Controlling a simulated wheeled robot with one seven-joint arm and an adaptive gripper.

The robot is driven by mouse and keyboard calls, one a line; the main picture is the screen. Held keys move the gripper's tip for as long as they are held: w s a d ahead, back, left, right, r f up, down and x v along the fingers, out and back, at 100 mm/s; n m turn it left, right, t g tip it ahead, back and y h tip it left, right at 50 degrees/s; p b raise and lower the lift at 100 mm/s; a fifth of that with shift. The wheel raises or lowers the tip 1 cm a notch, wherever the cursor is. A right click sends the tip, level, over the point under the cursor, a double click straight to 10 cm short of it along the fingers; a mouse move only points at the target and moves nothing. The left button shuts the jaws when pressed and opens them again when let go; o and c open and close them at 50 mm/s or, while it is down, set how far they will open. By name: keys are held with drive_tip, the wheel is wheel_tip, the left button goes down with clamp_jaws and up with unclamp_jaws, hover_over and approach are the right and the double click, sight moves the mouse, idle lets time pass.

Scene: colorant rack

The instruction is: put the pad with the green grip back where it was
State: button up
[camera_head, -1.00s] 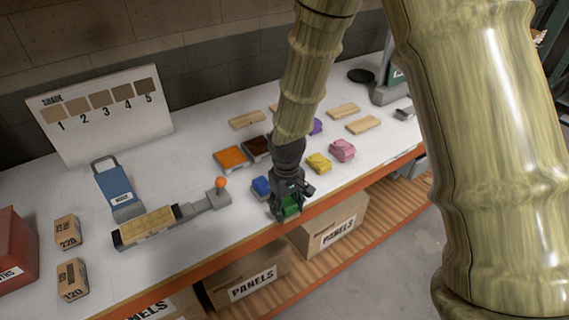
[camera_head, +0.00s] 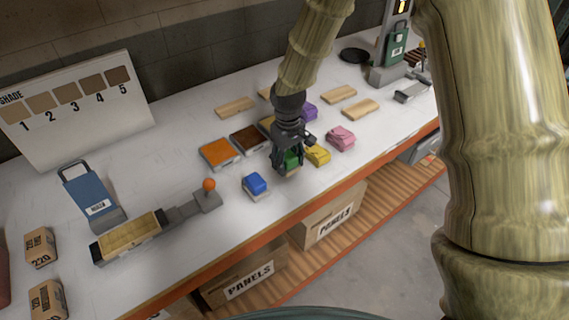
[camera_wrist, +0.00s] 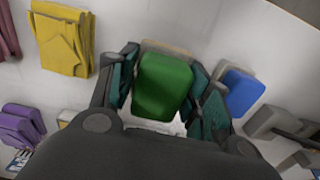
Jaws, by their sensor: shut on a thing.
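The pad with the green grip (camera_head: 291,160) is between the fingers of my gripper (camera_head: 287,164). In the wrist view the green grip (camera_wrist: 162,87) fills the space between the two fingertips, and a tan edge of the pad shows behind it. My gripper is shut on it. It is over the worktable, between the blue-grip pad (camera_head: 256,185) on its left and the folded yellow cloth (camera_head: 317,155) on its right. I cannot tell whether the pad touches the table. In the wrist view the blue grip (camera_wrist: 241,92) is to the right and the yellow cloth (camera_wrist: 63,40) to the left.
A pink cloth (camera_head: 341,139) and a purple item (camera_head: 308,111) lie to the right. The table's orange front edge (camera_head: 273,229) is near.

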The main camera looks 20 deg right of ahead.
sight(287, 155)
drive_tip(key=shift+w+d, duration=0.1)
drive_tip(key=shift+w, duration=0.05)
drive_tip(key=shift+f+b, duration=0.6)
drive_tip(key=shift+b, duration=0.1)
drive_tip(key=shift+f+b, duration=0.75)
drive_tip(key=shift+f, duration=0.25)
drive_tip(key=shift+f, duration=0.15)
drive_tip(key=o, duration=0.9)
drive_tip(key=shift+r+b, duration=1.45)
drive_tip(key=shift+r, duration=4.7)
